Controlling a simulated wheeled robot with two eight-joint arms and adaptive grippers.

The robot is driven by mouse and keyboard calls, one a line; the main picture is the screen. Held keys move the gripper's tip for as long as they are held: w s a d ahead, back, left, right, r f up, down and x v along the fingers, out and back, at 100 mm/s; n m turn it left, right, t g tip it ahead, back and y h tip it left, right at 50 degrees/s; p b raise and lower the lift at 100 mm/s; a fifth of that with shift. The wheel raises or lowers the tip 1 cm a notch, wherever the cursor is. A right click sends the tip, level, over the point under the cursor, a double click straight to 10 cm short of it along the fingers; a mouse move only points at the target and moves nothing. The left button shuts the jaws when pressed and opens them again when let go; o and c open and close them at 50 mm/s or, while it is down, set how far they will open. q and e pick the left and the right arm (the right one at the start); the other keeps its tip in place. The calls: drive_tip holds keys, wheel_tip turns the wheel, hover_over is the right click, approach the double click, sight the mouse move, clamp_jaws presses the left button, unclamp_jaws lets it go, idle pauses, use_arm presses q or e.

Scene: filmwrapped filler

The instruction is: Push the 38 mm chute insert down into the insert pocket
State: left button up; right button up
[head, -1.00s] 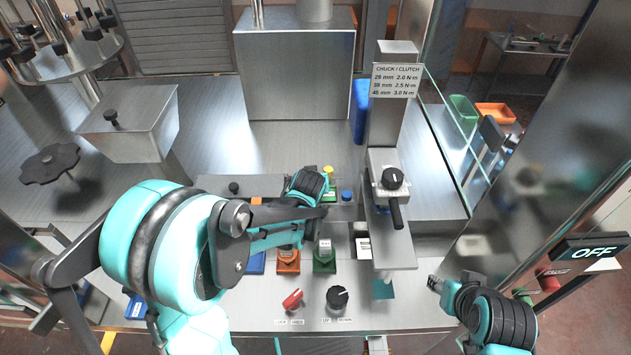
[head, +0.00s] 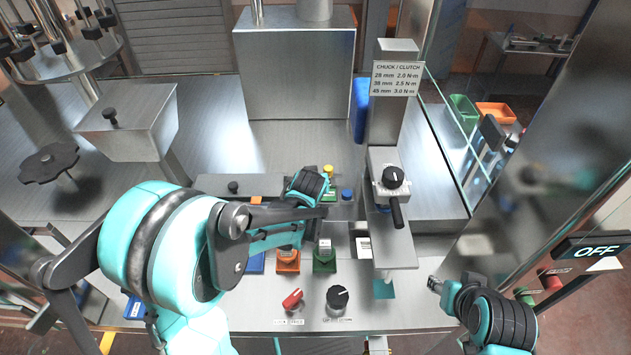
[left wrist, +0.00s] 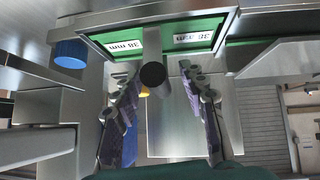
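The green 38 mm chute insert (left wrist: 205,28) lies inside a grey metal frame, the insert pocket (left wrist: 232,30), at the top of the left wrist view. Two white "38 mm" labels show on it. A grey post with a dark round end (left wrist: 153,75) stands out from its middle. My left gripper (left wrist: 160,100) is open, its purple-padded fingers apart on either side below the post. In the head view my left gripper (head: 308,186) is over the insert, of which only a green piece (head: 331,196) shows. I cannot tell how deep it sits. My right gripper (head: 433,284) is low at the right, small and unclear.
A metal column with a black-knobbed clutch head (head: 391,180) stands to the right. Orange (head: 288,262) and green (head: 324,262) labelled blocks, a red knob (head: 292,299) and a black knob (head: 337,298) are in front.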

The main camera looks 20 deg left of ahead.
use_arm(q)
drive_tip(key=shift+s+r, duration=0.1)
drive_tip(key=v, duration=1.1)
drive_tip(key=shift+s+r, duration=0.25)
drive_tip(key=shift+s, duration=0.1)
